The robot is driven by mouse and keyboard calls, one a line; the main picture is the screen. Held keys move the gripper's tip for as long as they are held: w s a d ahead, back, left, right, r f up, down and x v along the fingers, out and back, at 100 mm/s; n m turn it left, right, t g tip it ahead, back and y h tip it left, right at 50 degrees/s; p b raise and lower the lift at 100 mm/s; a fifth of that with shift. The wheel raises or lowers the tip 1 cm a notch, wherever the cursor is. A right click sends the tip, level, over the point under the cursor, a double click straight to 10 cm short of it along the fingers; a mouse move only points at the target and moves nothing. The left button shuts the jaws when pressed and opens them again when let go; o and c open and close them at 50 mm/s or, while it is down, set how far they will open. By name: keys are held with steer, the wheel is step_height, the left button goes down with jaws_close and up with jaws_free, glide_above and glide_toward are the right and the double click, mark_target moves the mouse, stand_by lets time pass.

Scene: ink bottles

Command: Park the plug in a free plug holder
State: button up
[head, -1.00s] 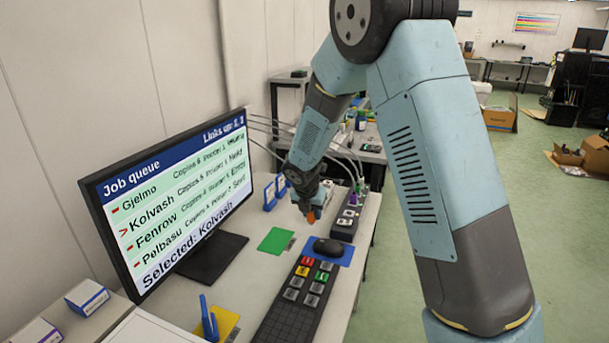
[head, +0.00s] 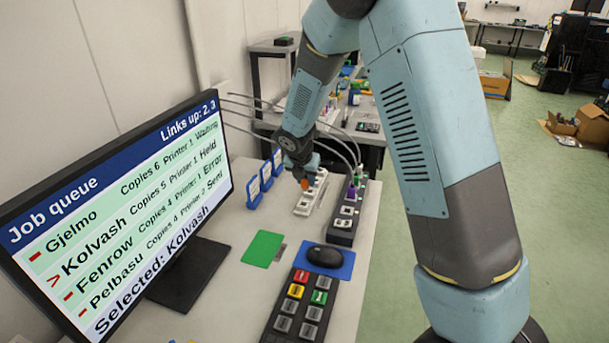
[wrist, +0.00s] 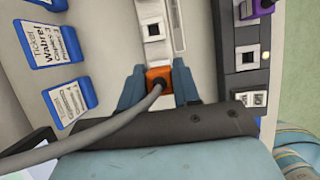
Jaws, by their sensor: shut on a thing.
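My gripper (wrist: 159,88) is shut on an orange plug (wrist: 158,78), with a grey cable running from it to the lower left in the wrist view. In the head view the orange plug (head: 304,184) is at or just above a white holder strip (head: 303,208). In the wrist view the strip (wrist: 177,25) runs ahead of the plug, with a square socket that looks empty. Whether the plug touches the strip cannot be told. A dark panel (head: 340,238) stands right of the strip and bears a purple plug (head: 350,193) and square ports.
Blue ticket stands (head: 254,193) are left of the strip. A green card (head: 262,248), a mouse (head: 325,255) on a blue mat and a keypad (head: 290,323) are nearer. A large monitor (head: 120,220) stands at the left. Grey cables hang behind the arm.

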mark_target(303, 186)
steer(key=shift+s+a+f, duration=0.1)
steer(key=shift+a+f, duration=0.1)
steer(key=shift+f, duration=0.35)
steer(key=shift+a+f, duration=0.15)
steer(key=shift+f, duration=1.7)
steer(key=shift+f, duration=0.8)
stand_by(1.2)
steer(key=o, duration=1.5)
steer(key=shift+r, duration=4)
